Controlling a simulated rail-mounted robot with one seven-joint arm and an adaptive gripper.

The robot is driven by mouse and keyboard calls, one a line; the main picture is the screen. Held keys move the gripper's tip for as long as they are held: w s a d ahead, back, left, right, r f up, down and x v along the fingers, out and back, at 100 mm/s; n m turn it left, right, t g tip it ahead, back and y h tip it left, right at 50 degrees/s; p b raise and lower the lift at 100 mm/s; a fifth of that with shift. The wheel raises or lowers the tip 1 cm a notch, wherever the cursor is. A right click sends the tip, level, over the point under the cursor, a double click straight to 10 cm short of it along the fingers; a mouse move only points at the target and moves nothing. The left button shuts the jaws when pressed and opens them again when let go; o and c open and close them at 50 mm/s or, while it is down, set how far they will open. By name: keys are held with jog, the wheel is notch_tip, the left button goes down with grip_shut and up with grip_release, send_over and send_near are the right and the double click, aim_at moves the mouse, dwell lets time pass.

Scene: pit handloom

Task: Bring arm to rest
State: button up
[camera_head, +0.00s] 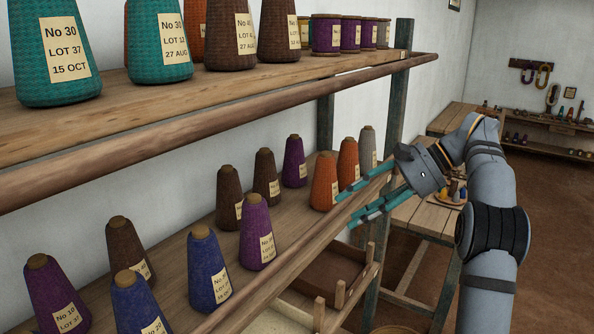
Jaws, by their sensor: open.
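My gripper (362,200) has teal fingers spread apart with nothing between them. It is in front of the right end of the lower wooden shelf (172,262), close to its front rail. My arm bends down from the gripper along the right side of the picture. An orange cone of yarn (323,182) stands on the shelf just left of the fingertips. Another orange cone (348,162) and a grey cone (368,147) stand behind it. I cannot tell whether a finger touches the rail.
Several brown, purple and blue labelled cones, such as a purple one (257,232), stand on the lower shelf. The upper shelf (160,110) holds large cones and small spools. A slatted wooden table (424,217) stands behind my arm. Brown floor (550,215) lies open at right.

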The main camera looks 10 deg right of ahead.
aim_at(315, 233)
jog(key=x, duration=1.2)
jog(key=shift+d+f, duration=0.15)
jog(key=shift+d, duration=0.15)
dwell(0.9)
jog(key=v, duration=1)
jog(key=shift+r, duration=0.25)
